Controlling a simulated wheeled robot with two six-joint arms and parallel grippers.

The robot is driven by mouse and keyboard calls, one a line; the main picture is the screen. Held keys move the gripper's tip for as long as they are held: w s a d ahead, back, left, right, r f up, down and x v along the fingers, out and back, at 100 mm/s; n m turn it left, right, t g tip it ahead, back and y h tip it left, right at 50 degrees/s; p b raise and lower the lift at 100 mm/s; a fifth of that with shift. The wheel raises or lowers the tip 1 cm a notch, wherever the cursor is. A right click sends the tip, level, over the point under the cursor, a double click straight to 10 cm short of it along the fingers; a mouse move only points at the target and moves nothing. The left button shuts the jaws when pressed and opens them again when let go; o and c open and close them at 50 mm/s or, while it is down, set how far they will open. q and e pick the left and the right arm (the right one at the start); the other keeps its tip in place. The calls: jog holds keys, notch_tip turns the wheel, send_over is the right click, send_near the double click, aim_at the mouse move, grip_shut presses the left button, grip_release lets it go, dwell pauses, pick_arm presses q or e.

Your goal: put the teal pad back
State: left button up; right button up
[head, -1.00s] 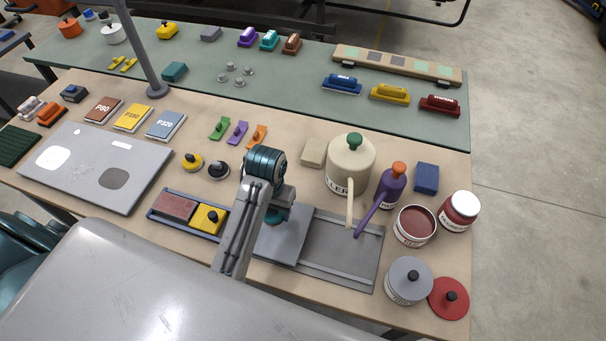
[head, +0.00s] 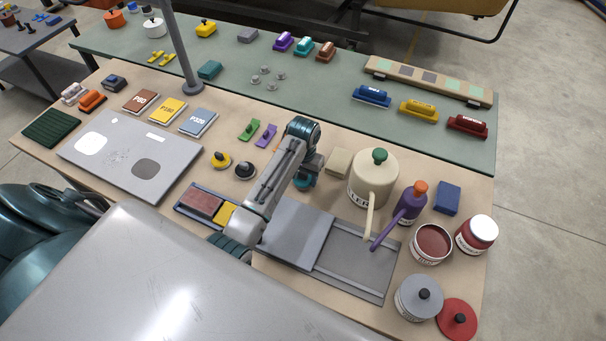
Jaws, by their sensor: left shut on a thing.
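My left gripper (head: 306,170) points down over the table, shut on what looks like a small round teal pad (head: 304,182). My jaws hide its top, and I cannot tell whether it touches the table. A yellow round pad (head: 220,160) and a black round pad (head: 245,171) with knobs stand to its left, with bare table between. A beige block (head: 338,163) is close on its right. My right gripper is not in view.
A cream pot (head: 372,180) with a spout and a purple bottle (head: 410,205) stand to the right. A grey plate (head: 298,232) lies in front. Green and purple clips (head: 265,135) lie behind. A tray (head: 185,208) is partly hidden by my arm. A post (head: 178,50) rises behind.

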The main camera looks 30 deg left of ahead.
pick_arm(q)
jog(key=shift+f, duration=0.55)
jog(key=o, duration=0.9)
jog(key=shift+f, duration=0.15)
jog(key=shift+o, duration=0.2)
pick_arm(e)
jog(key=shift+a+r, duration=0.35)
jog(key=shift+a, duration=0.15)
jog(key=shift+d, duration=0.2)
